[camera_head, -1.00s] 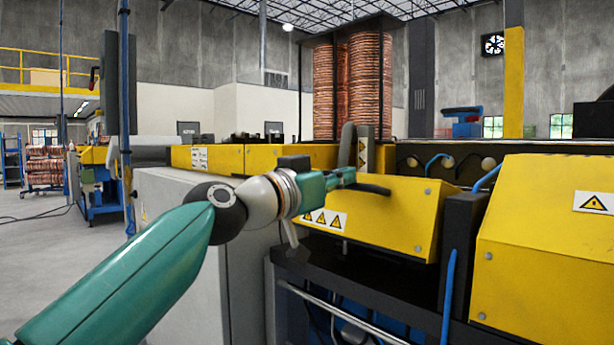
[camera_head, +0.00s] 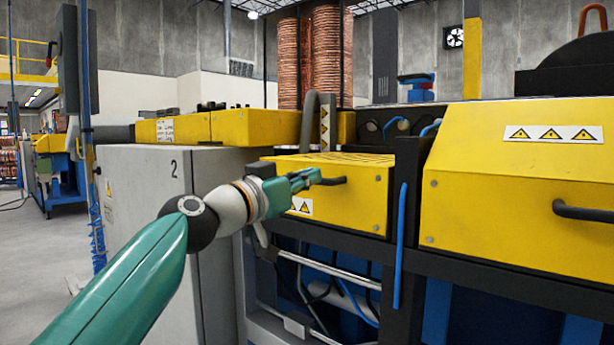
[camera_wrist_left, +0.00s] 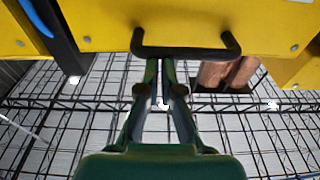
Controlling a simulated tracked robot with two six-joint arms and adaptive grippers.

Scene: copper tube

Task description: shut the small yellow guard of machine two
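The small yellow guard (camera_head: 358,205) is in the middle of the head view, left of a dark post. Its slotted top looks nearly level, and its front face hangs just above a dark rail. I cannot tell whether it is fully seated. Its black handle (camera_wrist_left: 186,52) crosses the left wrist view. My left gripper (camera_head: 306,179) is at this handle. In the wrist view, the fingers (camera_wrist_left: 160,64) are close together with nothing visible between them. Their tips reach the handle bar; I cannot tell if they press on it. My right gripper is not in view.
A larger yellow guard (camera_head: 515,180) with its own black handle (camera_head: 582,211) stands to the right. A grey cabinet (camera_head: 150,190) marked 2 stands to the left. Metal tubes and blue parts fill the space below the small guard. Open floor lies at far left.

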